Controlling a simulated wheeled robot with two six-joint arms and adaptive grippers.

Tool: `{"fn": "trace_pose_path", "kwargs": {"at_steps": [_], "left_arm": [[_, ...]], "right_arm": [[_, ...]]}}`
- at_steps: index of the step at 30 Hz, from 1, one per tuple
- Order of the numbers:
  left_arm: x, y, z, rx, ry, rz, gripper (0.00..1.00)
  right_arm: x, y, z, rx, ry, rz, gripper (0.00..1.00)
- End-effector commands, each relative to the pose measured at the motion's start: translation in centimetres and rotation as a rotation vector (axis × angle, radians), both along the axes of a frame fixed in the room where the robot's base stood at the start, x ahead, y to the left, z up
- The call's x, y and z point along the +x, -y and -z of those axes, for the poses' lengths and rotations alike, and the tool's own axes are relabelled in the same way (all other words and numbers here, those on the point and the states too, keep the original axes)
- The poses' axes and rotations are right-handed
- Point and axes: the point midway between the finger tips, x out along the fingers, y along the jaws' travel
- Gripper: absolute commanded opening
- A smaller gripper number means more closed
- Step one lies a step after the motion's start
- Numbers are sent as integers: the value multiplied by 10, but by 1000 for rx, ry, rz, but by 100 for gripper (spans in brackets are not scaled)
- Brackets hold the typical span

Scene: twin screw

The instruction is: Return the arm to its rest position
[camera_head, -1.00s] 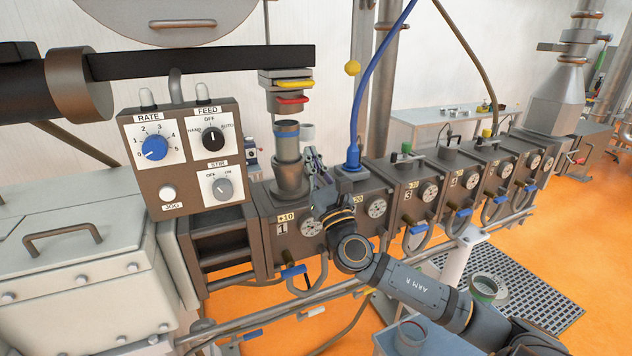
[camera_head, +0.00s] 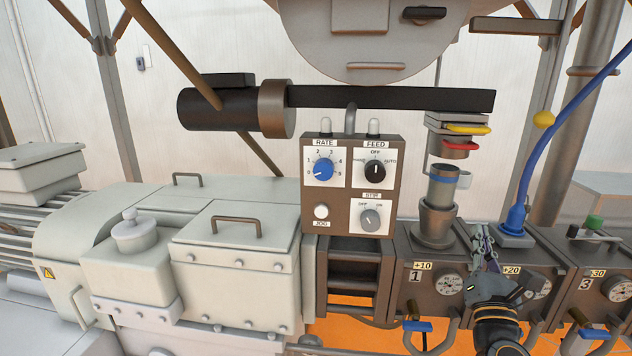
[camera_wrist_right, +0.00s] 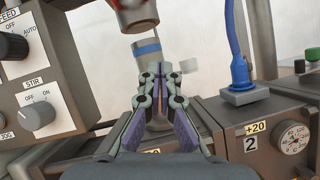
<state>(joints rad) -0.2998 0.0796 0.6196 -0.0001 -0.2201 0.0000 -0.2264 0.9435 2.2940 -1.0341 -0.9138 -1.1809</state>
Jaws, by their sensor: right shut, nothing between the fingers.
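My right gripper (camera_head: 484,240) points up in front of the machine, just right of the grey feed throat (camera_head: 437,225) with its blue-banded tube (camera_head: 443,187). In the right wrist view my right gripper (camera_wrist_right: 160,75) is shut and empty, with its fingers in front of the tube. The wrist of my right arm enters from the bottom edge of the head view. My left gripper is not in view.
The control box (camera_head: 351,185) with RATE, FEED and STIR knobs stands left of the gripper. A yellow and a red lever (camera_head: 461,145) sit above the tube. A blue hose (camera_head: 545,140) runs up on the right. Numbered barrel blocks (camera_head: 590,283) continue rightward.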

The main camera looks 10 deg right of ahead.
Motion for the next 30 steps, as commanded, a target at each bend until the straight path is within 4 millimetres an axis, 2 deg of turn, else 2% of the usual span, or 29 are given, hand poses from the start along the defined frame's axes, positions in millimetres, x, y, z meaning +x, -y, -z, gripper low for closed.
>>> {"fn": "trace_pose_path", "kwargs": {"at_steps": [3,5,6,9,10,12,15,18,22,29,30], "left_arm": [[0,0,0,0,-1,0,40],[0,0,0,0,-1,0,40],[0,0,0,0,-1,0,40],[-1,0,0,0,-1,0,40],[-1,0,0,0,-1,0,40],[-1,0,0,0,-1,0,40],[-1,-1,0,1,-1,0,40],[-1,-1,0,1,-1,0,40],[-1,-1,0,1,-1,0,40],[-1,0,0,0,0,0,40],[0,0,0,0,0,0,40]], "right_arm": [[-20,23,90,589,-49,27,0],[-37,25,141,910,-58,79,0],[-50,22,174,1108,-59,124,0],[-85,2,242,1528,-44,265,0],[-95,-6,258,1632,-37,310,0],[-118,-26,290,1843,-18,418,0],[-148,-57,322,2086,13,576,0],[-176,-89,345,2286,46,744,0],[-210,-134,362,2502,95,985,0],[-195,-122,461,2478,101,1040,0],[-195,-120,480,2474,101,1049,0]]}}
